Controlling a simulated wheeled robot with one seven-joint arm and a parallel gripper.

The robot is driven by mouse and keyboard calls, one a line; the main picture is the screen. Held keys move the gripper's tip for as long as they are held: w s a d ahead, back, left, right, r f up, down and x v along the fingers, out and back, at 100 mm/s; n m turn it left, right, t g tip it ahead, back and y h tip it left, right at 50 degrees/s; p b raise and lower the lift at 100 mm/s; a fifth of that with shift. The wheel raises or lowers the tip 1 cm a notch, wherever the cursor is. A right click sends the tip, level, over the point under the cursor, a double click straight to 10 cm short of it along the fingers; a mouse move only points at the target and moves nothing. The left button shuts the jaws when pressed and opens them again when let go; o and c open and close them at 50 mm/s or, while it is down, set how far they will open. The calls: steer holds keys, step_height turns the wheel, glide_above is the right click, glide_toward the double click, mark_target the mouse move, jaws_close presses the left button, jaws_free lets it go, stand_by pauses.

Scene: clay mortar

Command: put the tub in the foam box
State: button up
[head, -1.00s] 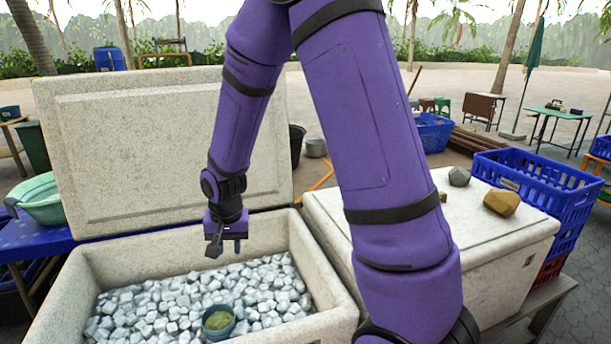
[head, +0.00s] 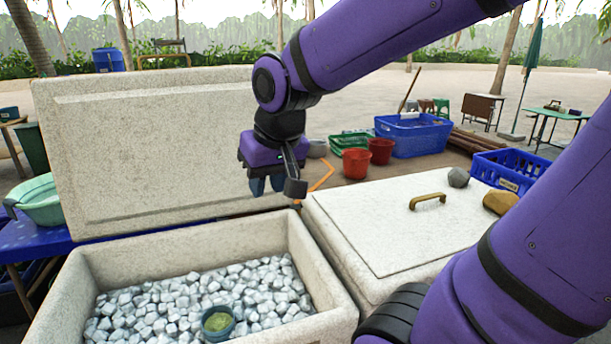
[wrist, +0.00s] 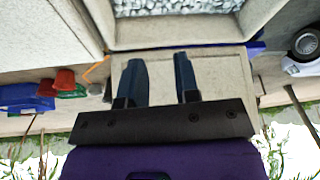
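The tub (head: 217,322) is a small blue-grey round pot with something green inside. It sits upright on the white ice chunks (head: 160,312) in the open foam box (head: 325,268), near the front wall. My gripper (head: 270,190) is in the air above the box's back right corner, well apart from the tub. In the wrist view its two blue fingers (wrist: 160,80) stand apart with nothing between them. The wrist view shows the foam box's wall (wrist: 180,35) and some ice beyond the fingers, but not the tub.
The foam box's lid (head: 150,150) stands upright behind it. A second, closed foam box (head: 375,232) with a brass handle (head: 427,202) is on the right, with a grey stone (head: 458,177) and a brown stone (head: 500,202) on top. Blue crates and red buckets stand behind.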

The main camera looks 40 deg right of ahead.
steer(key=s+r+n+t, duration=0.1)
steer(key=s+r+n, duration=0.1)
steer(key=s, duration=0.7)
steer(key=shift+d+r, duration=0.2)
steer(key=shift+r, duration=0.7)
steer(key=shift+c, duration=0.3)
